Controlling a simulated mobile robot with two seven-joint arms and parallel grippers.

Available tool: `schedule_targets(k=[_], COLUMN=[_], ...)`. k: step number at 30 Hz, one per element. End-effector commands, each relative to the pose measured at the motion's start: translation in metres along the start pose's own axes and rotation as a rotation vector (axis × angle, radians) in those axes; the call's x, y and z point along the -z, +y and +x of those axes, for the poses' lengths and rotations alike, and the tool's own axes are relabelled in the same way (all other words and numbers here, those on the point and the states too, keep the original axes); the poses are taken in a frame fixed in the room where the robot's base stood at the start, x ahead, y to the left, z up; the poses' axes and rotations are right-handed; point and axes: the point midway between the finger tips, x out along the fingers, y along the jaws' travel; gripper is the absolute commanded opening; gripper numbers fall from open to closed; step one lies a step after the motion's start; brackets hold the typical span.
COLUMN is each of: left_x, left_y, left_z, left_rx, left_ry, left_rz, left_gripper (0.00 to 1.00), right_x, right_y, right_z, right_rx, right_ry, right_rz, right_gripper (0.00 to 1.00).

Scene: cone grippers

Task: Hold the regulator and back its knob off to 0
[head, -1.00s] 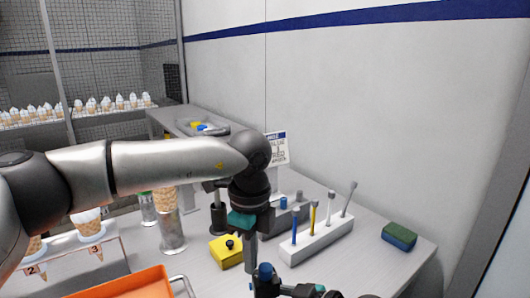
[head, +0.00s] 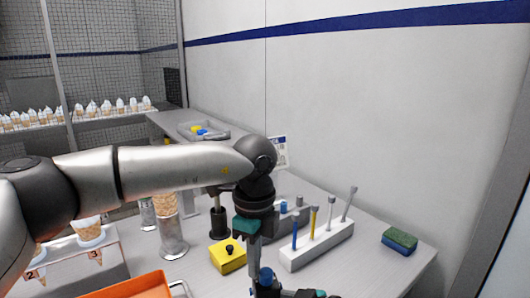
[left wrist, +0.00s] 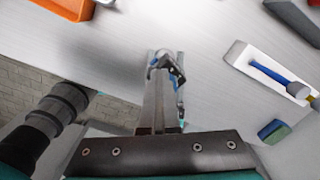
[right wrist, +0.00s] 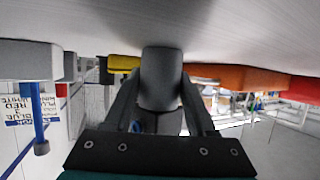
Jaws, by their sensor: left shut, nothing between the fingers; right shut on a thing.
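The regulator shows at the bottom of the head view, with a blue knob (head: 266,276). In the left wrist view the regulator (left wrist: 168,66) is partly hidden behind my left fingers. My left gripper (head: 254,264) points down beside the knob, its fingers shut with nothing between them; I cannot tell whether they touch the knob. The left fingers also show in the left wrist view (left wrist: 158,78). My right gripper (right wrist: 160,92) is shut on the regulator, whose grey rounded body (right wrist: 163,75) fills the gap between the fingers. The knob's setting cannot be read.
A yellow block (head: 228,257) with a black knob and a white rack (head: 318,247) holding several upright tools stand close by. An orange tray (head: 130,286) lies front left. A green and blue sponge (head: 399,240) lies at the right. A metal cup (head: 173,240) stands left.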

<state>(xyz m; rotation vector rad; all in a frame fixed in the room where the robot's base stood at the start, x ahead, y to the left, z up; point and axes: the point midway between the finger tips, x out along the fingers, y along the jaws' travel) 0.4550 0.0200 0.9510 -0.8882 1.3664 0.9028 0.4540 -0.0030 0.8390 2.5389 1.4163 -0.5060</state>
Motion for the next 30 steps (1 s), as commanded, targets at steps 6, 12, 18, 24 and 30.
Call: schedule_targets(k=[6,12,18,24,30], left_x=[0.003,0.004,0.006,0.003,-0.003], left_y=[-0.006,-0.012,-0.015,-0.016,-0.018], left_z=[0.000,0.000,0.000,0.000,-0.001], left_rx=[0.004,0.003,0.004,0.003,0.004], left_ry=[0.009,0.011,0.011,0.013,0.010], left_rz=[0.006,0.006,0.009,0.008,0.006], left_gripper=[0.00,0.00,0.00,0.00,0.00], right_x=[-0.001,-0.001,-0.001,-0.001,-0.001], right_y=[-0.002,-0.003,-0.003,-0.004,-0.004], right_z=[0.001,0.001,0.002,0.002,0.002], right_rx=[0.005,0.007,0.008,0.009,0.008], right_ry=[-0.003,-0.003,-0.002,-0.002,-0.002], right_rz=[-0.004,-0.004,-0.004,-0.003,-0.002], right_gripper=[0.00,0.00,0.00,0.00,0.00])
